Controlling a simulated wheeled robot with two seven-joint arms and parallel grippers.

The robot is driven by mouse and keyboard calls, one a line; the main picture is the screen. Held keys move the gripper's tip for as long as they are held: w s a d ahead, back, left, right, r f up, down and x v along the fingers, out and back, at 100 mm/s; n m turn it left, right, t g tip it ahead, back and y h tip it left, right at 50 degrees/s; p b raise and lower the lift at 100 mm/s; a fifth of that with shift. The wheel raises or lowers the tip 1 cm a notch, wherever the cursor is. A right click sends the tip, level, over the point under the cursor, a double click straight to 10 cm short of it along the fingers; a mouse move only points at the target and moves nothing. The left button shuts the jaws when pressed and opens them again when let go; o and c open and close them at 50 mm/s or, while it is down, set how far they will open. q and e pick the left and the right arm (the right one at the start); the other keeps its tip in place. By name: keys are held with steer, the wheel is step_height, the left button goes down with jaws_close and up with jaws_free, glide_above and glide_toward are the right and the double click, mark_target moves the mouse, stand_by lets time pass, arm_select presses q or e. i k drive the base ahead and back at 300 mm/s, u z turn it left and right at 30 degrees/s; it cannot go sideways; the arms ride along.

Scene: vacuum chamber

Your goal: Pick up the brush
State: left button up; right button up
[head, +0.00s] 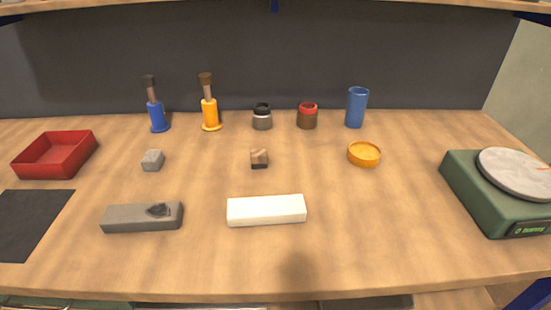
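Two upright brush-like items stand at the back left of the wooden table. One has a blue base (156,114), the other a yellow base (210,112); each has a brownish stem and a dark top. A small wooden block with a dark underside (259,157) lies near the middle; I cannot tell whether it is also a brush. Nothing is seen touching these things. Neither of my grippers is in view.
The wooden table (350,240) also bears a red tray (30,165), dark mat (30,225), grey cube (152,160), grey block (135,219), white block (266,210), two jars (262,120), blue cup (357,107), yellow dish (364,156) and green scale (480,195).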

mark_target(258, 157)
steer(key=z, duration=0.5)
steer(key=k, duration=1.05)
steer(key=u, duration=1.35)
steer(key=i, duration=0.5)
steer(key=z, duration=0.05)
